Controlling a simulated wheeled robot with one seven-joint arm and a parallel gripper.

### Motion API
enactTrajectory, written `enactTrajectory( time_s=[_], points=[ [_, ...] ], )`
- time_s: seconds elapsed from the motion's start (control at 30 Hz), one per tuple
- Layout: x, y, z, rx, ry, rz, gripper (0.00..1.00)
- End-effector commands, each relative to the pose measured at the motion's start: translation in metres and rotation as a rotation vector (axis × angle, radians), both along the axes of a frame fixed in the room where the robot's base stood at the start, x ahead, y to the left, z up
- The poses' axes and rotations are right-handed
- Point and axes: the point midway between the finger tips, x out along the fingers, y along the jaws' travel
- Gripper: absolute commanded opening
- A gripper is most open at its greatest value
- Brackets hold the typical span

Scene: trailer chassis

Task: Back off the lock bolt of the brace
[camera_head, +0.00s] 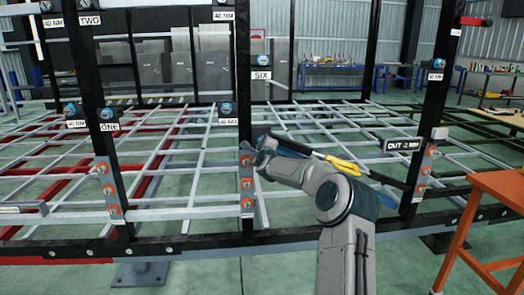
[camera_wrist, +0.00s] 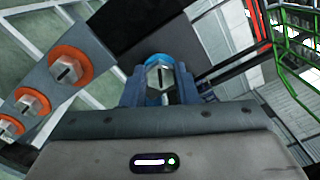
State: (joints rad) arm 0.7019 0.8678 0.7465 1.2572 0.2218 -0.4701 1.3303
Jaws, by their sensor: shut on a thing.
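In the wrist view the two blue-grey fingers of my gripper (camera_wrist: 160,90) stand on either side of a slotted hex bolt (camera_wrist: 160,74) with a blue ring, and are shut on it. In the head view my gripper (camera_head: 262,147) is at the post marked SIX, and the bolt in it is hidden by my wrist. A dark diagonal brace (camera_head: 385,180) with a yellow part (camera_head: 342,164) runs behind my arm toward the right post. A sign reading OUT -2 MM (camera_head: 405,145) is above the brace's right end.
Orange-ringed bolts (camera_wrist: 70,66) on a grey plate lie left of my fingers in the wrist view. Black posts (camera_head: 95,130) carry blue bolts and 40 NM labels. A black lower rail (camera_head: 200,244) crosses in front. An orange table (camera_head: 500,190) stands at right.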

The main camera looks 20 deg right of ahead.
Motion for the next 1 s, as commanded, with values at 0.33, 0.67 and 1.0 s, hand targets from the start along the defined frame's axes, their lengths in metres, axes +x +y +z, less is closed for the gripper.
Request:
enactTrajectory(
  time_s=[0.33,0.67,1.0],
  points=[
    [0.0004,0.0015,-0.0013,-0.32,0.085,-0.001,0.04],
    [0.0007,0.0021,-0.0017,-0.62,0.17,-0.002,0.04],
    [0.0005,0.0015,-0.0022,-0.932,0.258,-0.004,0.04]
  ],
)
